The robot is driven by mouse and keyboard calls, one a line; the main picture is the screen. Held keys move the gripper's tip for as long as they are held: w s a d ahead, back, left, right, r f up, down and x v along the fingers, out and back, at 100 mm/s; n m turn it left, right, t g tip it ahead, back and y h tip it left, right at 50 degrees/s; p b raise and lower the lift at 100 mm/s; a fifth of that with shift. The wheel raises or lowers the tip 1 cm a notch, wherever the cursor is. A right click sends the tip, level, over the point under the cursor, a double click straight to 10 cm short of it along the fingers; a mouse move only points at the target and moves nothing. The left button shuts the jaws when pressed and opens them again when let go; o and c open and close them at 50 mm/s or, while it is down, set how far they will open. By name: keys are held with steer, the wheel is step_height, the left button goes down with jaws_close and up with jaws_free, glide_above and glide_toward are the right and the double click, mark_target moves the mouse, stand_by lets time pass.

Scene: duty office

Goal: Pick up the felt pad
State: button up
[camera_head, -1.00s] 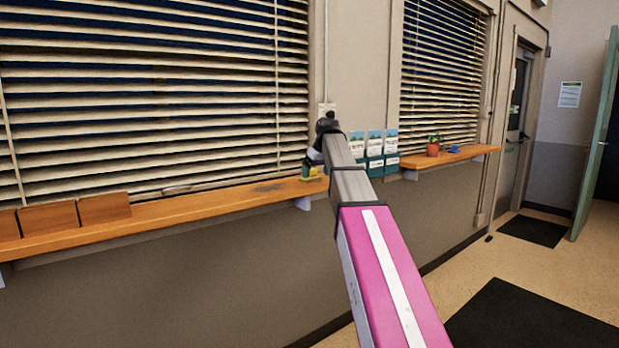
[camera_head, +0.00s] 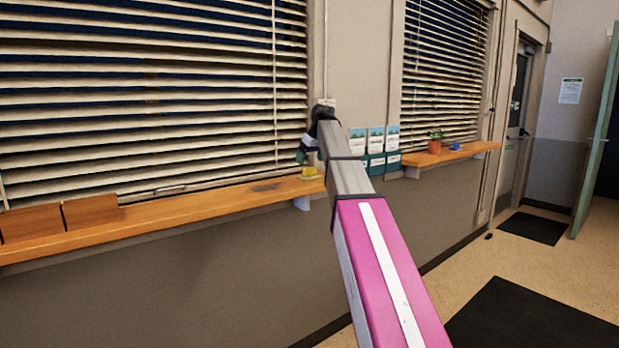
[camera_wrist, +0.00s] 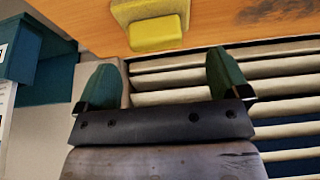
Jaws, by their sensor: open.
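A small yellow block (camera_head: 312,173), which I take to be the felt pad, sits near the right end of the orange wooden ledge under the large blind. Its material is not clear from the pictures. In the wrist view the pad (camera_wrist: 155,30) lies at the top, beyond my fingertips and roughly in line with the gap between them. My gripper (camera_wrist: 160,78) is open and empty, its two green fingers apart and not touching the pad. In the head view my gripper (camera_head: 306,152) is just above the pad, partly hidden by my wrist.
The wooden ledge (camera_head: 200,208) carries brown boxes (camera_head: 62,218) at its left and a dark mark left of the pad. Leaflet holders (camera_head: 374,150) hang on the wall to the right. Beyond, a second ledge holds a potted plant (camera_head: 435,145) and a blue object (camera_head: 455,147).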

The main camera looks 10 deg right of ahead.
mark_target(310, 168)
steer(key=x, duration=0.5)
steer(key=shift+d+f, duration=0.15)
steer(key=shift+d, duration=0.15)
steer(key=c, duration=1)
steer(key=shift+r, duration=0.6)
steer(key=r, duration=0.2)
steer(key=a+r, duration=0.1)
steer(key=shift+s+r, duration=0.35)
steer(key=shift+s, duration=0.05)
steer(key=s+a+r, duration=0.5)
steer(key=a+r, duration=0.1)
steer(key=a, duration=0.3)
steer(key=shift+s, duration=0.2)
steer(key=shift+o, duration=0.3)
steer(key=shift+r, duration=0.1)
